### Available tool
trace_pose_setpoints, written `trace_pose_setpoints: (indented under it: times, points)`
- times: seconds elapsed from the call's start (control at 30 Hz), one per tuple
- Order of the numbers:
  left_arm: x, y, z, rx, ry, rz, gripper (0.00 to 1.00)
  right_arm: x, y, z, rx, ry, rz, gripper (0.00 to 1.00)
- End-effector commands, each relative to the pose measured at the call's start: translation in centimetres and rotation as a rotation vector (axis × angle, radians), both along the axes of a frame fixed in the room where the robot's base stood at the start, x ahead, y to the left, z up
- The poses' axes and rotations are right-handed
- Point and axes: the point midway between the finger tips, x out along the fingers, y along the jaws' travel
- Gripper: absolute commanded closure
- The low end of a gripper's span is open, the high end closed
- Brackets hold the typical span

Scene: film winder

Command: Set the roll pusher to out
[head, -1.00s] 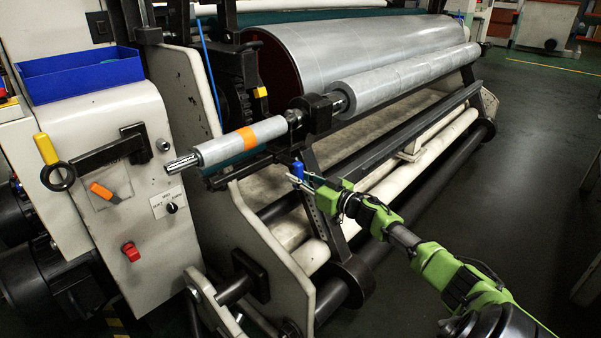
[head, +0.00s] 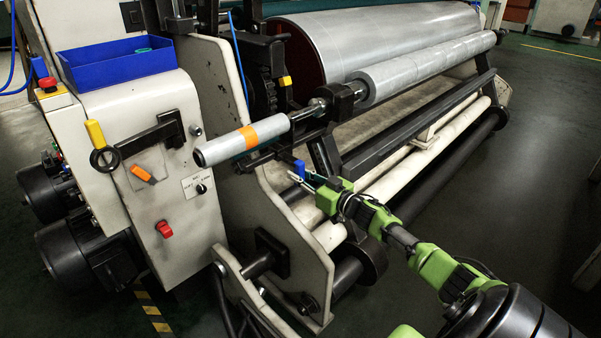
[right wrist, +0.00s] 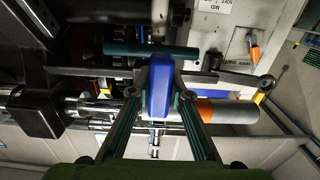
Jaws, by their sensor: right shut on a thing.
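A blue handle (head: 299,168) sits at the front of the winder, below the winding shaft. My right gripper (head: 297,177) is shut on it. In the right wrist view the blue handle (right wrist: 159,85) stands between the two fingers. The small roll with an orange band (head: 243,143) is on the shaft just above, at its free left end. Bare shaft (head: 305,113) shows between this roll and the black bearing block (head: 345,97). I cannot read the machine's labels for in or out. My left gripper is not in view.
The control panel (head: 185,240) at left carries an orange lever (head: 141,174), a black knob (head: 201,188), a red button (head: 164,229) and a yellow-handled crank (head: 95,133). A blue tray (head: 120,68) sits on top. Dark floor (head: 480,220) is open at right.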

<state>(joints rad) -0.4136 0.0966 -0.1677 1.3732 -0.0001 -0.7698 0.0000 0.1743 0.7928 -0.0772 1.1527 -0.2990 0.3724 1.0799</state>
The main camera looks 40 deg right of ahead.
Motion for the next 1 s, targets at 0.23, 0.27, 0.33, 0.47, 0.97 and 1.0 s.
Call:
trace_pose_setpoints:
  times: [0.23, 0.27, 0.33, 0.47, 0.97, 1.0]
  points:
    - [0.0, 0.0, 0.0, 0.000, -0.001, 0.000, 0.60, 0.0, 0.0, 0.0, -0.001, 0.000, 0.001, 0.79]
    - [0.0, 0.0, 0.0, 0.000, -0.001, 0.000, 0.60, 0.0, 0.0, 0.0, -0.001, 0.000, 0.001, 0.71]
    - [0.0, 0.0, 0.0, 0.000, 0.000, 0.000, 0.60, 0.0, 0.0, 0.0, -0.001, 0.000, 0.000, 0.64]
    - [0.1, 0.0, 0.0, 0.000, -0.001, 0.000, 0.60, 0.0, 0.0, 0.0, -0.001, -0.001, 0.000, 0.64]
    - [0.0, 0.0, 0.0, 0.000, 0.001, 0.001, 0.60, -3.3, -0.3, -0.1, -0.004, 0.003, 0.001, 0.64]
    - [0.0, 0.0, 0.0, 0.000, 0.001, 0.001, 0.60, -4.0, -0.4, -0.2, -0.002, 0.004, 0.001, 0.64]
